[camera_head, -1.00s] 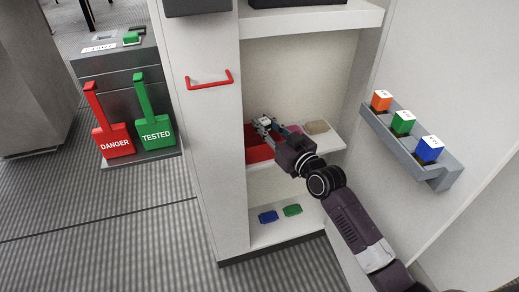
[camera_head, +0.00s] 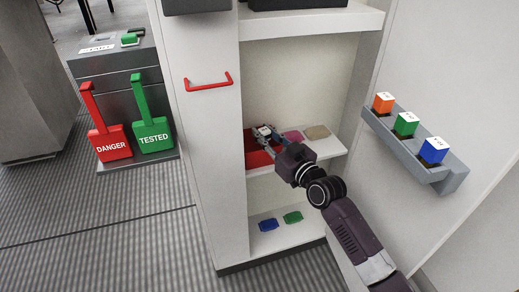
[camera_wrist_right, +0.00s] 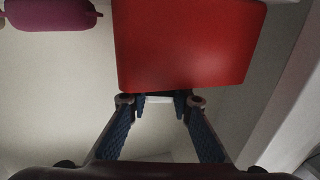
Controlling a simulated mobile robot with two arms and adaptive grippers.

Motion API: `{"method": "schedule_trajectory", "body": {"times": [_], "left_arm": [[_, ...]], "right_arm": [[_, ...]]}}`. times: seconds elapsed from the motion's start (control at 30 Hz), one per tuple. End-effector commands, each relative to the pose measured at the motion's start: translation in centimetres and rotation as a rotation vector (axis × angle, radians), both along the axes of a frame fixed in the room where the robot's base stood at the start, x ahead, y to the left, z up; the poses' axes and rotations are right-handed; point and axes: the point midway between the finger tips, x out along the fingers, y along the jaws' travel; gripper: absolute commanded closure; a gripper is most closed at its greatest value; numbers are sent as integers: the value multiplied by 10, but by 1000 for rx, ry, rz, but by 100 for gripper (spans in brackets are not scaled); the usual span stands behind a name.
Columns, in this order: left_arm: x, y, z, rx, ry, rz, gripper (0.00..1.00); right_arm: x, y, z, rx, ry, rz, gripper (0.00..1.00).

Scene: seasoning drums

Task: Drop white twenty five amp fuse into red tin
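The red tin (camera_head: 252,160) stands on the middle shelf of the cabinet, at its left side. My right gripper (camera_head: 264,132) is over the tin. Its fingers are closed around a small white piece, which looks like the white fuse (camera_head: 265,130). In the right wrist view the white fuse (camera_wrist_right: 158,99) shows between the fingertips, and the red tin (camera_wrist_right: 190,45) fills the top middle. The fuse's rating cannot be read, and I cannot tell its height above the tin. The left gripper is not in view.
A pink tin (camera_head: 292,136) and a tan tin (camera_head: 317,131) sit right of the red one. Blue (camera_head: 268,224) and green (camera_head: 292,217) tins lie on the lower shelf. A grey rack (camera_head: 410,148) with orange, green and blue fuses is on the right panel.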

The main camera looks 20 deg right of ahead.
Motion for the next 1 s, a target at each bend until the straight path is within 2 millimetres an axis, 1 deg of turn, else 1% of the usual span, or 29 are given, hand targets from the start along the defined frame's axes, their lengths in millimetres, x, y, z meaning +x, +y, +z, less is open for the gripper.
{"method": "schedule_trajectory", "body": {"times": [0.03, 0.17, 0.43, 0.57, 0.67, 1.0], "left_arm": [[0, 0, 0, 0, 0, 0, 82], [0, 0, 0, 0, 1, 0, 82], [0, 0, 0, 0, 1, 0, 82], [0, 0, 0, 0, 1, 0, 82], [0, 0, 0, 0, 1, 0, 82], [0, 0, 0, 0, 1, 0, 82]], "right_arm": [[0, 0, 0, 0, -1, 0, 74], [0, 0, 0, 0, -1, 0, 60], [0, 0, 0, 0, 1, 0, 59], [-6, -2, -2, -1, 2, 0, 59], [-18, -6, -2, -1, 3, -1, 59], [-79, -24, -2, -2, 3, 0, 59]]}}
